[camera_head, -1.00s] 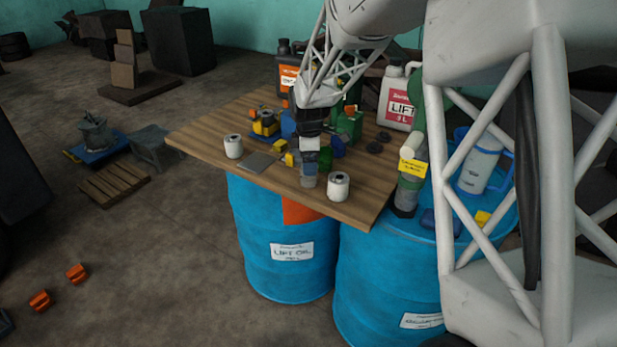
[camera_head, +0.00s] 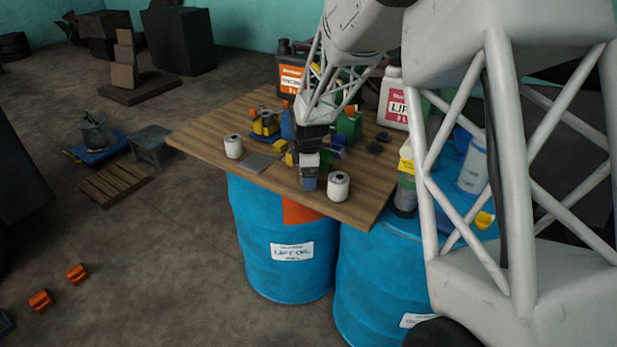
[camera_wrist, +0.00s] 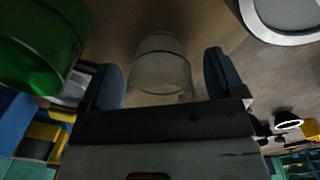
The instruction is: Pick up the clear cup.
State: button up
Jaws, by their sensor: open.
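The clear cup (camera_wrist: 160,72) shows in the wrist view as a see-through, pale cylinder in the upper middle. My gripper (camera_wrist: 163,82) is open, with one dark blue finger on each side of the cup. A narrow gap shows between the cup and each finger, and the cup's lower part is hidden behind the gripper body. In the head view my gripper (camera_head: 309,180) is low over the front part of the wooden tabletop, just left of a white canister. I cannot make out the cup there, behind the fingers.
A white canister (camera_head: 338,186) stands close right of my gripper on the wooden tabletop (camera_head: 215,126). Another white canister (camera_head: 233,146) and a flat grey plate (camera_head: 258,163) are to the left. A green cylinder (camera_wrist: 38,45) is near the fingers. Orange-labelled and white jugs stand behind.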

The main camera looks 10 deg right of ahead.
dwell(0.5)
jog(key=c, duration=1)
jog(key=shift+r, duration=0.15)
jog(key=shift+r, duration=1.5)
jog(key=s+r, duration=0.1)
jog(key=s, duration=1.5)
jog(key=shift+r, duration=0.3)
jog(key=w+r, duration=0.3)
jog(key=w, duration=2.7)
